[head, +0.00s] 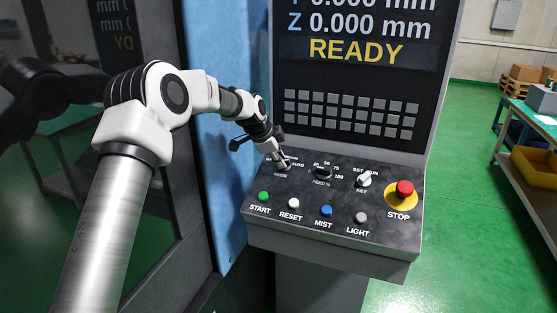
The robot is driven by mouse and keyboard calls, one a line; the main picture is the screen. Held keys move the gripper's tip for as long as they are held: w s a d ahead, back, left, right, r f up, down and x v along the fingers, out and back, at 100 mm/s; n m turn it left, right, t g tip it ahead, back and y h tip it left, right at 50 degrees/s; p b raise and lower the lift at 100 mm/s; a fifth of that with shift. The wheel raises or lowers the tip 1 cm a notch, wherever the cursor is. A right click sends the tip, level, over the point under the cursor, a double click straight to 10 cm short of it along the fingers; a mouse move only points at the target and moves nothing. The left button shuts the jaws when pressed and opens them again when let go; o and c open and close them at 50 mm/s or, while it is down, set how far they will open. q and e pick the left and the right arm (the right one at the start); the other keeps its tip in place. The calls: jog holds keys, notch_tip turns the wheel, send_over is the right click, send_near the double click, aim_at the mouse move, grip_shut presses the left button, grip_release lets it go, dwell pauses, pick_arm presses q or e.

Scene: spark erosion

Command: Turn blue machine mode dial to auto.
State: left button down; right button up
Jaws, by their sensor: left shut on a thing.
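The blue machine (226,190) stands at the left, with a dark control console (330,240) to its right. The mode dial (284,169) is at the upper left of the console's sloped panel, with the label AUTO just to its right. My left gripper (281,160) reaches down from the upper left and is shut on the mode dial. Its fingers hide most of the dial, so I cannot tell where its pointer is. My right gripper is not in view.
Right of the mode dial are the feed dial (322,172), the key switch (364,179) and the red stop button (404,188). The start button (264,196) and several others line the front. A screen (365,40) reads READY. A bench (530,130) stands far right.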

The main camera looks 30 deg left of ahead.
pick_arm(q)
jog(key=shift+s+d+f, duration=0.1)
jog(key=shift+s+f, duration=0.05)
jog(key=shift+f, duration=0.2)
jog(key=c, duration=1.2)
grip_release()
jog(key=shift+o, duration=0.4)
jog(key=shift+w, duration=0.3)
jog(key=shift+r, duration=0.1)
jog(key=v, duration=0.7)
jog(key=shift+r, duration=0.2)
jog(key=shift+s, duration=0.15)
